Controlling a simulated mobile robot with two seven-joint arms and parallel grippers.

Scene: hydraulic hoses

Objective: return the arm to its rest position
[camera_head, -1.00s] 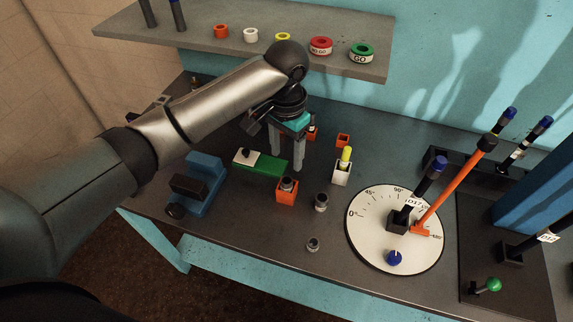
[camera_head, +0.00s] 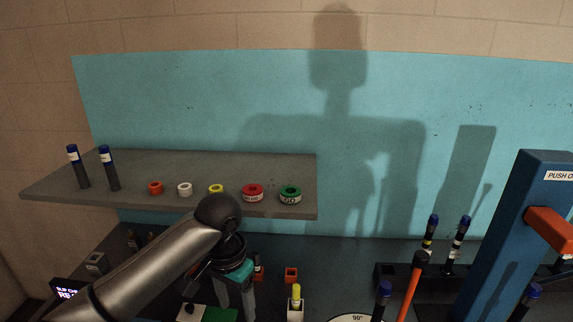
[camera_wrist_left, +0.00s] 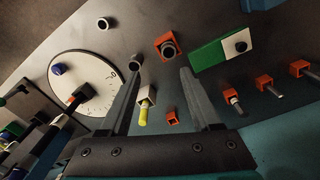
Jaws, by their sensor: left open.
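My left gripper (camera_head: 236,296) hangs at the lower middle of the head view, pointing down over the bench. In the left wrist view its two fingers (camera_wrist_left: 160,100) stand wide apart with nothing between the tips. Below and beyond the fingers lie an orange block with a dark fitting (camera_wrist_left: 168,48), a white block with a yellow plug (camera_wrist_left: 146,98) and a small orange block (camera_wrist_left: 172,118). The gripper looks apart from all of them. In the head view the lower part of the arm and much of the bench are cut off. My right gripper does not show.
A grey shelf (camera_head: 130,172) stands above and behind the arm, bearing coloured rings and two blue-capped hoses. A blue press frame (camera_head: 520,230) rises at the right. The round dial (camera_wrist_left: 88,85) shows whole in the wrist view. A green and white block (camera_wrist_left: 222,50) lies nearby.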

